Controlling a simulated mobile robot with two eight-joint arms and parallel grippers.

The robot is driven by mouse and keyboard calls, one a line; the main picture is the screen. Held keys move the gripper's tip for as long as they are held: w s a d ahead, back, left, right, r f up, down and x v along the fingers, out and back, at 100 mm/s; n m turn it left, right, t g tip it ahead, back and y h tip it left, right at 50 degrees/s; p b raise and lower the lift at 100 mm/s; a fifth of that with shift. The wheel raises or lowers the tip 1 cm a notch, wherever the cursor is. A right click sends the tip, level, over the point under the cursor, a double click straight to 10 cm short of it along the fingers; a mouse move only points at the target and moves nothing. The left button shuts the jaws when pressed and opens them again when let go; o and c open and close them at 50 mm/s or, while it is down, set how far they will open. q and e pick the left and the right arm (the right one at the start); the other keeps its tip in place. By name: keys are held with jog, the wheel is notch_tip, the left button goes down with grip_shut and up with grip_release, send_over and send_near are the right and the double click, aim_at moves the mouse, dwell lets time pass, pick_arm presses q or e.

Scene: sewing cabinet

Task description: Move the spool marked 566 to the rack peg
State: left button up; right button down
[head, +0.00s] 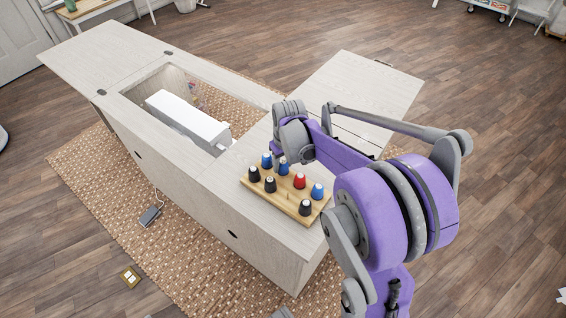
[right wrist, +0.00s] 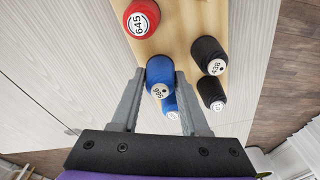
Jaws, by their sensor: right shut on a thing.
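A wooden rack (head: 258,195) with pegs stands on the cabinet top. My right gripper (head: 284,157) is shut on a blue spool (head: 283,167) in the rack's back row. In the right wrist view the same spool (right wrist: 160,78) sits between the two fingers; its tilted label looks like 566. I cannot tell whether it is lifted off its peg. A bare peg (head: 288,195) stands in the front row between two black spools.
The red spool marked 645 (right wrist: 141,18), a black spool marked 438 (right wrist: 209,56) and another blue spool (right wrist: 171,107) are close to the held one. A blue spool (head: 318,191) and a black spool (head: 305,207) stand at the rack's right end. A white sewing machine (head: 187,118) lies left.

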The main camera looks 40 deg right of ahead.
jog(key=shift+c, duration=1.6)
grip_release()
jog(key=r, duration=0.3)
jog(key=s+r, duration=0.1)
jog(key=r, duration=0.3)
jog(key=r+p, duration=0.1)
jog(key=r, duration=0.2)
jog(key=shift+s+r, duration=0.15)
jog(key=shift+r, duration=0.25)
jog(key=s+a+f+n+t+p, duration=0.1)
jog(key=s+a+f+t+p, duration=0.1)
jog(key=s+a, duration=1.3)
jog(key=shift+a+t+p, duration=0.75)
jog(key=shift+t, duration=0.25)
